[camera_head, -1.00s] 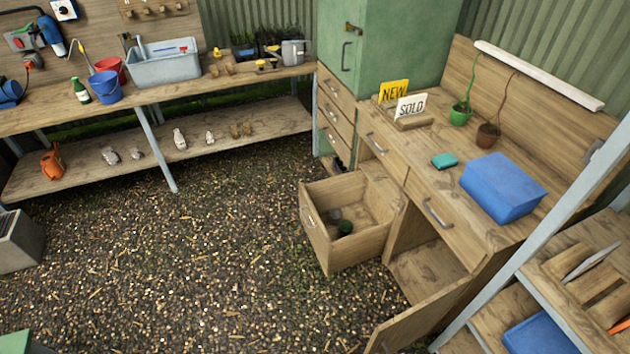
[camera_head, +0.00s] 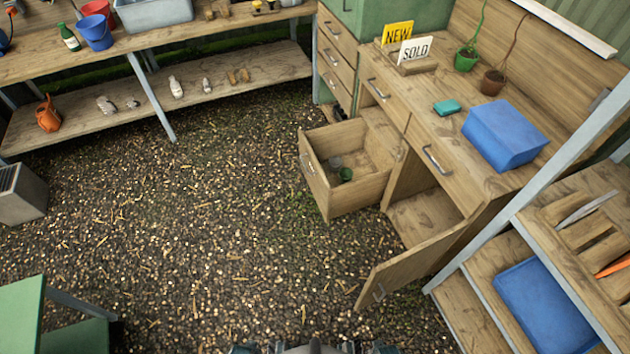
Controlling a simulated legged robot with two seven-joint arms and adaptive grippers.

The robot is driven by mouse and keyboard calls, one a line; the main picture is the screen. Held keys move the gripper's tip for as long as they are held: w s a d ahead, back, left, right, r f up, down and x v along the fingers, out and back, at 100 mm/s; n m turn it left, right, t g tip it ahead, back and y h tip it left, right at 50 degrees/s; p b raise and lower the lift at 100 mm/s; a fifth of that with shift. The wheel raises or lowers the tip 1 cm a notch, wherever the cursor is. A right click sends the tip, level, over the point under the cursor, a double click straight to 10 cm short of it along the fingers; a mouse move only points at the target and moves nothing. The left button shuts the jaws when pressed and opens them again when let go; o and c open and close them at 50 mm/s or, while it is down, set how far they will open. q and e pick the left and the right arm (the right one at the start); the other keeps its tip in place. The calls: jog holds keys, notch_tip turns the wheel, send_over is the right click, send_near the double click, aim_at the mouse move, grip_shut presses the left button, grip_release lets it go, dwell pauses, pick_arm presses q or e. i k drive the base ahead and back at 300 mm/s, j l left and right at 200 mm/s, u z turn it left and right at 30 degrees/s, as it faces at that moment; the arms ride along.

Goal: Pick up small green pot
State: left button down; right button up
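A small green pot (camera_head: 346,174) lies inside the open drawer (camera_head: 317,183) of the wooden desk, near a greyish, partly clear item (camera_head: 336,161). Another green pot (camera_head: 466,60), holding a thin-stemmed plant, stands on the desk top beside a brown pot (camera_head: 492,82). Neither of my grippers shows in the head view. Only dark parts of my own body show at the bottom edge.
A cabinet door (camera_head: 412,268) hangs open below the desk, right of the drawer. A shelf unit with a blue tray (camera_head: 545,306) stands at right. A green piece of furniture (camera_head: 75,335) is at lower left. The gravel floor (camera_head: 210,235) between is clear.

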aim_at(345, 175)
jog(key=i+j+z, duration=0.1)
jog(key=j, duration=0.4)
jog(key=i+j+z, duration=0.5)
jog(key=j, duration=0.2)
jog(key=i+j+z, duration=0.25)
jog(key=j, duration=0.2)
